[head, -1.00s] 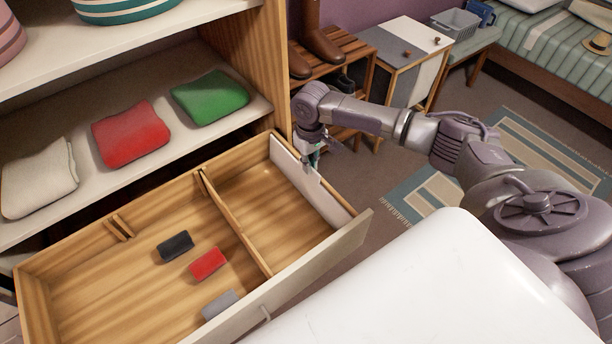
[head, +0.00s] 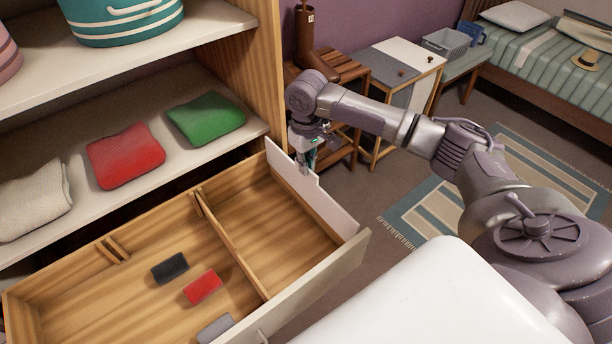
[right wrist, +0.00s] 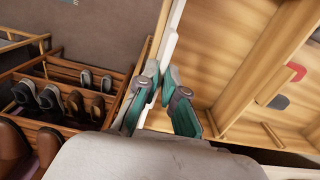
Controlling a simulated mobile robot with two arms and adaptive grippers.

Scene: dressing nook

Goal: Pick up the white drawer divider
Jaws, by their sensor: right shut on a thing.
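The white drawer divider (head: 333,207) is a thin upright panel along the right side wall of the open wooden drawer (head: 315,283). Its top edge stands above the drawer rim. My right gripper (head: 307,167) is shut on the divider's upper edge from above. In the right wrist view, the teal fingers of the right gripper (right wrist: 163,82) meet at the white divider (right wrist: 171,45), which runs up the picture from them. Part of the divider is hidden by the fingers. My left gripper is out of view.
A wooden partition (head: 232,243) crosses the drawer, with a black block (head: 170,268), a red block (head: 203,287) and a grey block (head: 215,328) left of it. Shelves with folded cloths stand behind. A shoe rack (head: 345,70) is beyond my gripper.

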